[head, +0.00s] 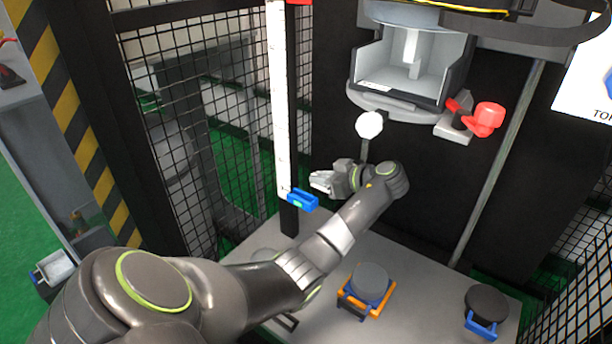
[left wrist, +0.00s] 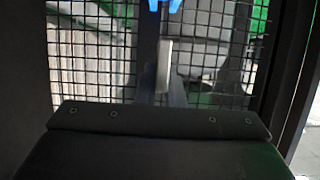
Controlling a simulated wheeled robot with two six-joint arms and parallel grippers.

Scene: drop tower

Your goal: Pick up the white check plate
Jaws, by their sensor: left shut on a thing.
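My left gripper (head: 324,182) reaches in over the table, beside the white upright strip. It is shut on a small pale piece, which looks like the white check plate (left wrist: 163,66). In the left wrist view the plate stands as a narrow pale strip beyond the dark gripper body, and its full face cannot be seen. In the head view the fingers and the plate are hard to tell apart. My right gripper is in neither view.
A blue slider (head: 303,200) sits low on the white strip (head: 279,100), close to the gripper. A white octagonal disc (head: 369,124) on a stalk is behind my wrist. An orange stand (head: 378,307) and a blue stand (head: 480,328) bear round discs. A mesh fence (head: 215,100) is behind.

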